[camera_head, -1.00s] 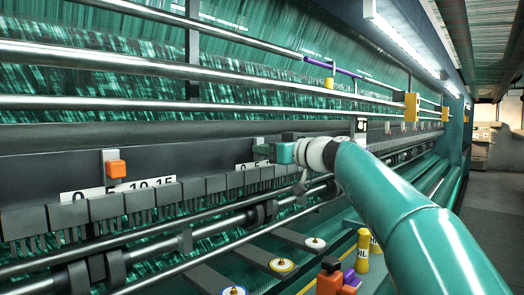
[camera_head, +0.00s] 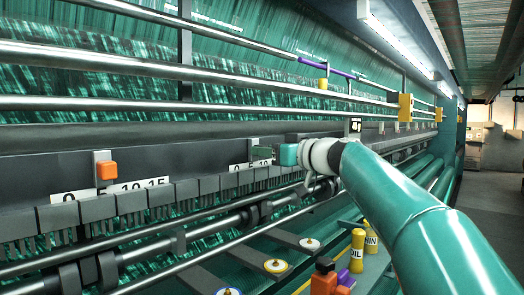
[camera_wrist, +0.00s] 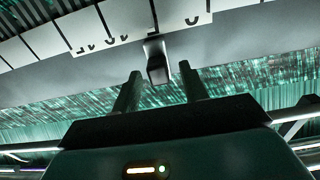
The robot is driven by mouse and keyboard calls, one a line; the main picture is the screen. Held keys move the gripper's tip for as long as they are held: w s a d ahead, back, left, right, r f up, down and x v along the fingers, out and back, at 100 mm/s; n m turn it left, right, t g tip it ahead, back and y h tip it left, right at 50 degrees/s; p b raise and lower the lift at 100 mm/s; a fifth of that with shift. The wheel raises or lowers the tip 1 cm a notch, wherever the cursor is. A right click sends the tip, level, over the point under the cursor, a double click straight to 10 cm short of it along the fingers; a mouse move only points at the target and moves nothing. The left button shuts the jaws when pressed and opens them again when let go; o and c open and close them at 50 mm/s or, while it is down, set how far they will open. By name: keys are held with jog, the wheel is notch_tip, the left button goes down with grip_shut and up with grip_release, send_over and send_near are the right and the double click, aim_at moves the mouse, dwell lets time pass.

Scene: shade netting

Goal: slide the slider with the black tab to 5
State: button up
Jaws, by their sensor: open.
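The slider with the black tab (camera_wrist: 157,65) shows in the wrist view, its dark tab hanging below a pale number strip (camera_wrist: 140,25) that appears upside down. The strip's figures are partly cut off, so I cannot read the exact setting. In the head view the slider's pale plate (camera_head: 253,143) stands at the farther strip (camera_head: 238,168), its tab hidden by my gripper. My gripper (camera_head: 262,152) is open. In the wrist view my fingertips (camera_wrist: 160,70) lie one on each side of the tab; I cannot tell whether the tab is between them in depth.
A second slider with an orange tab (camera_head: 107,171) stands at the nearer number strip (camera_head: 70,197). Long metal rollers (camera_head: 130,103) run above. Yellow bottles (camera_head: 358,250), spools (camera_head: 276,265) and an orange tool (camera_head: 324,280) sit below my arm.

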jog(key=v, duration=1.1)
jog(key=shift+s+d, duration=0.15)
jog(key=shift+r, duration=0.1)
jog(key=s+a+f+m+g+h, duration=0.2)
jog(key=s+a+f+g+h, duration=0.15)
jog(key=s+f, duration=0.45)
jog(key=s+d+f+m+g+h, duration=0.1)
jog(key=s+d+f+m+h, duration=0.1)
jog(key=s+f, duration=0.5)
jog(key=s+d+f+m+g+h, duration=0.1)
jog(key=s+f+h, duration=0.3)
jog(key=f, duration=0.9)
jog(key=s+d+f+m+g+h, duration=0.1)
jog(key=s+d+f+m+h, duration=0.1)
jog(key=s+f, duration=0.8)
jog(key=shift+s+d+f+m+g+h, duration=0.2)
jog(key=shift+d+m+g+h, duration=0.15)
jog(key=shift+m+h, duration=0.5)
jog(key=shift+c, duration=0.8)
jog(key=shift+a, duration=0.15)
